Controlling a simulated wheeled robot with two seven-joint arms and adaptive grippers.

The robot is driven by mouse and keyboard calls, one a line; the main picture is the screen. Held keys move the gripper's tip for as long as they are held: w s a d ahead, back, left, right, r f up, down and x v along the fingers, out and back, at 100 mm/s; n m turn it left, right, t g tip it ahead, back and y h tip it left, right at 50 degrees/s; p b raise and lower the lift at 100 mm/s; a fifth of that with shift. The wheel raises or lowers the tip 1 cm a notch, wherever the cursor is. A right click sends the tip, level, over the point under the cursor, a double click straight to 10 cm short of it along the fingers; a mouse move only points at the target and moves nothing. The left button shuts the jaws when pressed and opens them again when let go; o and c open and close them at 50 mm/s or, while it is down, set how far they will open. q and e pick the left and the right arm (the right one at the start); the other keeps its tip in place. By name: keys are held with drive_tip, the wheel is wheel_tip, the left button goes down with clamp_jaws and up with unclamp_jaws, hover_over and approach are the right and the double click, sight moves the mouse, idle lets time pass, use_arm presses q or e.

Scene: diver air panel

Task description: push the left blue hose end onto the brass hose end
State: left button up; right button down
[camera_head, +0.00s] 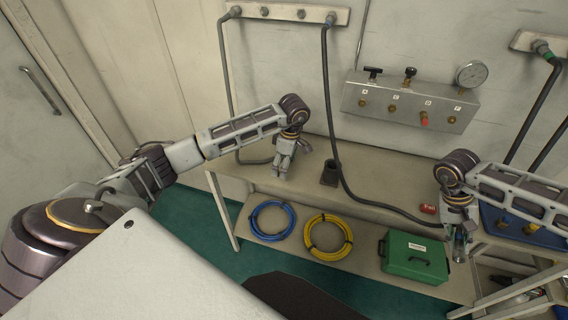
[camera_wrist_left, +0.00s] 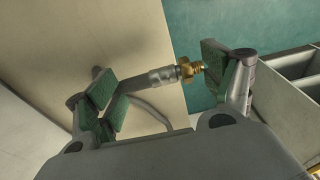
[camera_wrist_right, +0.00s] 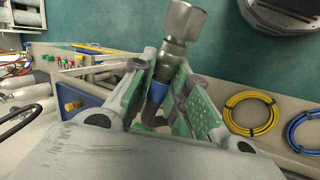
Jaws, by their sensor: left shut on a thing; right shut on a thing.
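My left gripper (camera_head: 283,168) is over the left part of the bench. In the left wrist view it (camera_wrist_left: 160,85) is on a grey hose with a metal sleeve and the brass hose end (camera_wrist_left: 188,70), which lies across between the green pads, its tip by the right pad. My right gripper (camera_wrist_right: 160,105) is shut on the blue-banded hose end (camera_wrist_right: 158,88); its wide metal coupling (camera_wrist_right: 183,22) sticks out beyond the fingers. In the head view my right gripper (camera_head: 458,215) is at the bench's right, far from the left one, with the coupling pointing down.
A dark cup (camera_head: 330,173) stands on the bench (camera_head: 300,190) between the grippers. A red can (camera_head: 428,209) lies near my right gripper. A blue tray (camera_head: 530,232) is at the right. Blue (camera_head: 272,221) and yellow (camera_head: 328,236) coils and a green box (camera_head: 413,257) sit below.

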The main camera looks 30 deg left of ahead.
sight(283, 182)
use_arm(q)
drive_tip(key=shift+f, duration=0.25)
use_arm(e)
drive_tip(key=shift+f, duration=0.15)
use_arm(q)
drive_tip(key=shift+f+b, duration=1.85)
drive_tip(key=shift+f, duration=1.4)
use_arm(e)
drive_tip(key=shift+f, duration=1.75)
drive_tip(key=shift+a+f, duration=0.1)
